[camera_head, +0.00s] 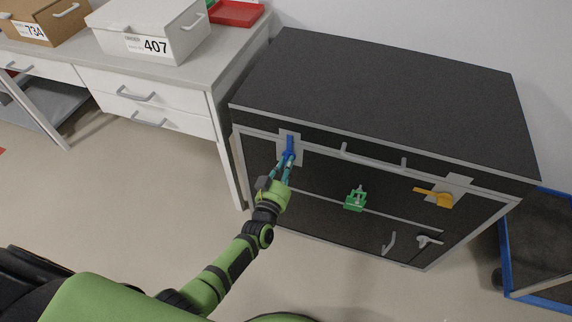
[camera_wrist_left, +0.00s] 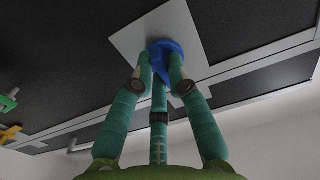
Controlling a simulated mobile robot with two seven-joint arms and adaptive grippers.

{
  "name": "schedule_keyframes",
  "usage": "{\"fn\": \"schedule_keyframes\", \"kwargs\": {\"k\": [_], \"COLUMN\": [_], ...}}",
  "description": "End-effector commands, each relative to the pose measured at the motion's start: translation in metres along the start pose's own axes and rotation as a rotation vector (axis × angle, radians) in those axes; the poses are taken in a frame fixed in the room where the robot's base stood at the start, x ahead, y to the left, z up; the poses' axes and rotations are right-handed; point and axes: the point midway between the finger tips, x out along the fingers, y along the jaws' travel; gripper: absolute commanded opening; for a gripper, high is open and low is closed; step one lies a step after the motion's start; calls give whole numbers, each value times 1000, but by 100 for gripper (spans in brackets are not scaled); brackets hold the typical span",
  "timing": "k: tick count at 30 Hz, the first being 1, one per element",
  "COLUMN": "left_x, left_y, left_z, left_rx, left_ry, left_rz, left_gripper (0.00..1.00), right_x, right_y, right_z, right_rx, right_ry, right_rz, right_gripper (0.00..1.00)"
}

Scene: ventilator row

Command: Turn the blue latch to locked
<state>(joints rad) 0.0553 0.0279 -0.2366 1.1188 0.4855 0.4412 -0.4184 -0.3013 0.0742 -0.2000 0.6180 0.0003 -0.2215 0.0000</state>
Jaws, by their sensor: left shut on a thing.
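The blue latch (camera_head: 290,144) is on a light plate (camera_head: 297,157) at the upper left of the dark cabinet's front. In the head view its handle points up, roughly upright. My left gripper (camera_head: 288,159) is at the latch, with its teal fingers shut on it. In the left wrist view the blue latch (camera_wrist_left: 163,50) shows between the fingertips of my left gripper (camera_wrist_left: 163,62), which hide part of it. My right gripper is not in view.
The dark cabinet (camera_head: 390,90) also bears an orange latch (camera_head: 434,197), a green latch (camera_head: 356,199) and grey handles (camera_head: 372,160). A white desk (camera_head: 150,85) with boxes stands at left. A blue-framed cart (camera_head: 540,245) stands at right.

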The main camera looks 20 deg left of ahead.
Motion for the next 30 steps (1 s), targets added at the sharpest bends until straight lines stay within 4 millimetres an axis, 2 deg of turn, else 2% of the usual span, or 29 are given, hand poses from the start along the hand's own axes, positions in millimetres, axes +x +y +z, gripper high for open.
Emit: {"fn": "schedule_keyframes", "kwargs": {"k": [6, 7, 8, 9, 21, 26, 30], "left_x": [1, 1, 1, 1, -6, -30, -61], "left_y": [0, 0, 0, 0, 0, 0, 0], "left_z": [-1, -2, -2, -2, 0, 1, 1], "left_rx": [5, 5, 5, 4, 1, 1, 1], "left_ry": [4, 4, 4, 4, 0, -1, -1], "left_rz": [0, 0, 0, 0, 0, -1, 0], "left_gripper": [0, 25, 37, 41, 41, 41, 41], "right_x": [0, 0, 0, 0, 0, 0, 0], "right_y": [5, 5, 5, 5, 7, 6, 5], "right_z": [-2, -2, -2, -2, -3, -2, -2], "right_rx": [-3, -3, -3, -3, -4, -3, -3], "right_ry": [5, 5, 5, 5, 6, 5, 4], "right_rz": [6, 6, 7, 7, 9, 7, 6], "right_gripper": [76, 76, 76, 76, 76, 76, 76]}}
